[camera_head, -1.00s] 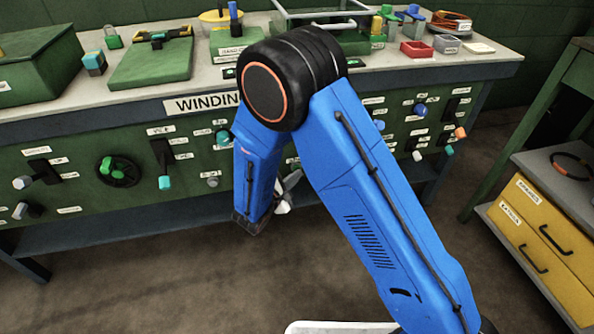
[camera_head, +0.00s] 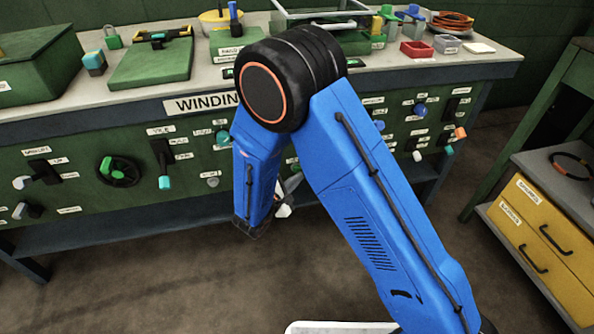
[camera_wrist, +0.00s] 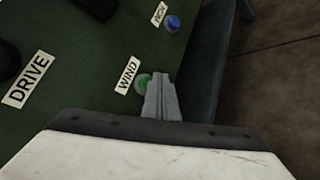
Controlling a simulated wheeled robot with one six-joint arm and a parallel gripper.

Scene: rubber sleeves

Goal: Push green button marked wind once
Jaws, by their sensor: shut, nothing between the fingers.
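The green button (camera_wrist: 144,82) sits on the dark green panel beside the label WIND (camera_wrist: 127,75) in the wrist view. My gripper (camera_wrist: 161,77) is shut and empty. Its grey fingertips overlap the right part of the button in the wrist view, and I cannot tell whether they touch it.
A blue button (camera_wrist: 173,23) with its own label lies farther along the panel. A label DRIVE (camera_wrist: 28,80) is to the left. The bench front (camera_head: 70,150) carries several levers and knobs. A yellow drawer cabinet (camera_head: 540,250) stands at right; floor between is clear.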

